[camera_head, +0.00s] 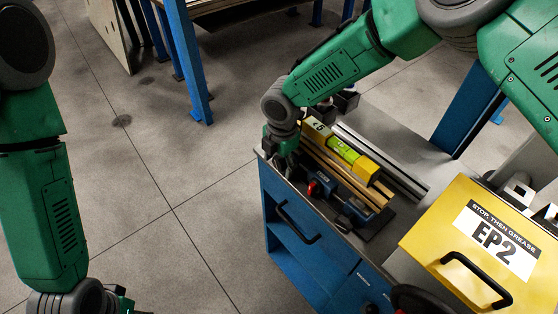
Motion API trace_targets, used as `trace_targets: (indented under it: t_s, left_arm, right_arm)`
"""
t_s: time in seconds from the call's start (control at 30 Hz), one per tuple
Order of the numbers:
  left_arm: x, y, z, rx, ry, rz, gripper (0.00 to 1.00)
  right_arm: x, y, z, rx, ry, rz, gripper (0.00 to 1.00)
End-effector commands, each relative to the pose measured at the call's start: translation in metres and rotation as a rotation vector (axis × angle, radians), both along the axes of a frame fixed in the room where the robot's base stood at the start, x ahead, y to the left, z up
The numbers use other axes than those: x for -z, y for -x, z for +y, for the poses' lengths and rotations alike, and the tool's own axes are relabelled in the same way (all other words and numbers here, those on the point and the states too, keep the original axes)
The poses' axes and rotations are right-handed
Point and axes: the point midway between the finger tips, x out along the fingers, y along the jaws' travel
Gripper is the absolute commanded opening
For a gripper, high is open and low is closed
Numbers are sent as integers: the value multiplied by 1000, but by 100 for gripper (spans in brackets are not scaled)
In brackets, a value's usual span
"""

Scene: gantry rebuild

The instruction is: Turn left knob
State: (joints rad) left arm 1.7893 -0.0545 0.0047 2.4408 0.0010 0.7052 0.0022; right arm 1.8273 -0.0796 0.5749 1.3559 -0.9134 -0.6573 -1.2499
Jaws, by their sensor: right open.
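No part that I can clearly make out as the left knob shows. A small red part (311,188) sits on the tool block at the front of the blue cabinet's top. A dark round part (372,308) shows on the cabinet front at the bottom edge. My right gripper (288,166) is open at the cabinet's back left corner, beside the tools; its fingers are small and partly hidden by its own wrist. My left arm comes down at the left, and its gripper is cut off by the bottom edge.
The blue cabinet (284,249) has a dark handle. A yellow box (421,241) marked EP2 stands at the right. A yellow-green level (342,148) and rails lie on top. A blue table frame (188,62) stands behind. The floor at left centre is clear.

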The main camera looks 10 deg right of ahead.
Motion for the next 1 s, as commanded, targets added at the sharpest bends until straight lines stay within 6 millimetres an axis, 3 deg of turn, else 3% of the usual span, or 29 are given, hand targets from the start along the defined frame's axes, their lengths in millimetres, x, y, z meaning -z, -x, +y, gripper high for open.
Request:
trace_targets:
  t_s: [0.03,0.17,0.2,0.43,0.77,1.0]
  left_arm:
    - [0,0,0,0,0,0,56]
    - [0,0,0,0,0,0,56]
    - [0,0,0,0,0,0,56]
    - [5,0,0,0,0,0,56]
    - [32,0,0,0,0,0,56]
    - [33,0,0,0,0,0,56]
  right_arm:
    - [0,0,0,0,0,0,53]
    - [0,0,0,0,-1,1,7]
    - [0,0,0,0,-1,0,3]
    - [1,-3,0,2,20,21,3]
    - [3,-5,0,4,126,177,3]
    - [-1,-4,0,2,137,202,3]
